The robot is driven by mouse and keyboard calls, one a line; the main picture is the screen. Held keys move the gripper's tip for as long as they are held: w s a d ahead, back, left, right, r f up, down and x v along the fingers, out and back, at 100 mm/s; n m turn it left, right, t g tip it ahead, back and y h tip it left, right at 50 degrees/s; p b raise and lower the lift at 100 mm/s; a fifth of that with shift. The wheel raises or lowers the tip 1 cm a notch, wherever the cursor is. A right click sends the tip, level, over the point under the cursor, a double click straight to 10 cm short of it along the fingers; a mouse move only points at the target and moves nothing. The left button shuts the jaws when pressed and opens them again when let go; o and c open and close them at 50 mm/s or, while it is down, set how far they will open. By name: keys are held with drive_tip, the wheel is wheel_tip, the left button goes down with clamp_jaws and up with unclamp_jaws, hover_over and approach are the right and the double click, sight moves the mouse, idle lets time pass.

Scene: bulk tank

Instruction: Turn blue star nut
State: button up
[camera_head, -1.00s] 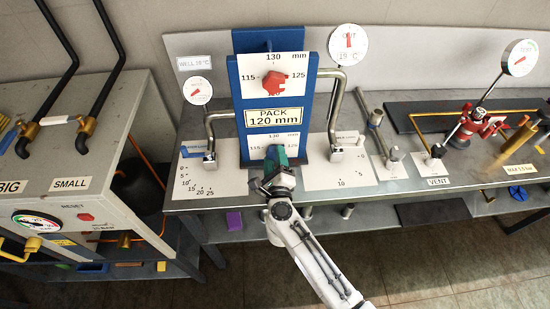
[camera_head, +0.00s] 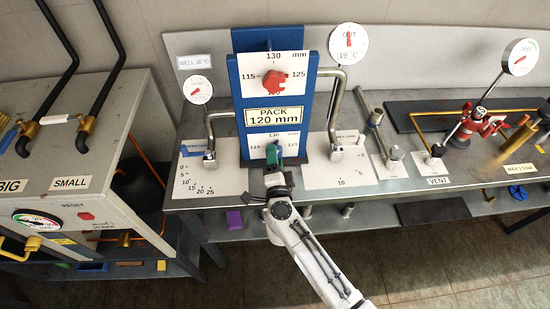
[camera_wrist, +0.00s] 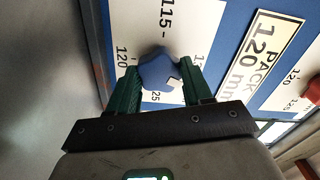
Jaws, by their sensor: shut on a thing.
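The blue star nut (camera_wrist: 158,70) sits on a white dial plate low on the blue panel (camera_head: 236,110). In the wrist view it lies between the two green fingers of my gripper (camera_wrist: 160,84), which is shut on it. A small white mark on the nut points towards the lower right, near a partly hidden "25". In the head view my gripper (camera_head: 279,153) is at the lower dial, and its fingers and wrist cover most of the nut. The lower dial reads 115 at left, 130 above and 125 at right.
A red star nut (camera_head: 274,78) is on the upper dial, above the "PACK 120 mm" label (camera_head: 274,115). Bent metal pipes (camera_head: 337,100) stand close on both sides of the panel. A red valve assembly (camera_head: 484,124) is at the bench's right. The floor in front is clear.

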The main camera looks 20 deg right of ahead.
drive_tip(key=shift+n, duration=2)
drive_tip(key=o, duration=1)
drive_tip(key=shift+o, duration=0.2)
drive_tip(key=shift+f, duration=0.1)
drive_tip(key=v, duration=1)
drive_tip(key=shift+s+a, duration=0.15)
drive_tip(key=shift+s, duration=0.2)
